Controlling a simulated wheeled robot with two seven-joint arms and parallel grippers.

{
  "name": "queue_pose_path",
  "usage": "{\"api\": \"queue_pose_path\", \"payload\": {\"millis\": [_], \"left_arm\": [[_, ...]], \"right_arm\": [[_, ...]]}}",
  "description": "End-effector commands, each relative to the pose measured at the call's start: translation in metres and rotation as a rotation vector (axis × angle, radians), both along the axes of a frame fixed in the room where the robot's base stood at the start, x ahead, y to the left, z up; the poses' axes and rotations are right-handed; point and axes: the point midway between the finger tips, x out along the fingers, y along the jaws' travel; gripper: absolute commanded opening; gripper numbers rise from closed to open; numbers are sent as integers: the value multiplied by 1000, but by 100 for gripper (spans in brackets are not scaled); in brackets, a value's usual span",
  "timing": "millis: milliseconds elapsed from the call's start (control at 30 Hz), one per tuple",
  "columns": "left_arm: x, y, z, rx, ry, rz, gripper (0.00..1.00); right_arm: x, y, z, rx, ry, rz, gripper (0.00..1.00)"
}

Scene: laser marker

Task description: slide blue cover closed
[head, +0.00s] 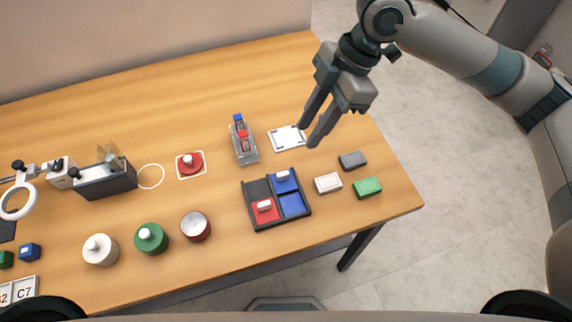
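A dark tray (249,221) with several compartments sits near the table's front right. A blue cover (286,186) with a white handle is at its upper right. Below it is a plain blue area (294,205). A red cover (262,214) with a white handle is at the lower left, and the upper left compartment (257,190) looks dark. My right gripper (309,137) hangs behind and to the right of the tray, fingers apart and empty, by a white square plate (288,138). It is clear of the blue cover. My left gripper is out of view.
A clear stand with red and blue pieces (244,145) is behind the tray. White (328,183), dark (352,160) and green (367,187) blocks lie to its right. A red cup (195,227), green jar (151,239) and white jar (100,250) stand left.

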Motion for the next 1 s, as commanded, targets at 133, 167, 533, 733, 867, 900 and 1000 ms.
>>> {"api": "queue_pose_path", "payload": {"millis": [133, 167, 533, 733, 867, 900, 1000], "left_arm": [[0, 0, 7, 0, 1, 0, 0], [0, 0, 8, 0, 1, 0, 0], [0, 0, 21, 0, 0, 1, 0], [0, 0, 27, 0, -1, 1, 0], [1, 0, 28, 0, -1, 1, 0], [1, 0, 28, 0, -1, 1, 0], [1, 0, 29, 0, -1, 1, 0]], "right_arm": [[-5, 9, -23, 0, 5, 2, 29], [-5, 12, -28, 0, 4, 2, 29], [-13, 36, -89, -1, 4, 0, 29], [-15, 45, -115, -1, 2, -1, 29], [-16, 49, -124, 0, 1, -1, 29], [-17, 50, -126, 0, 0, 0, 29], [-17, 50, -129, -1, 0, 0, 29]]}}
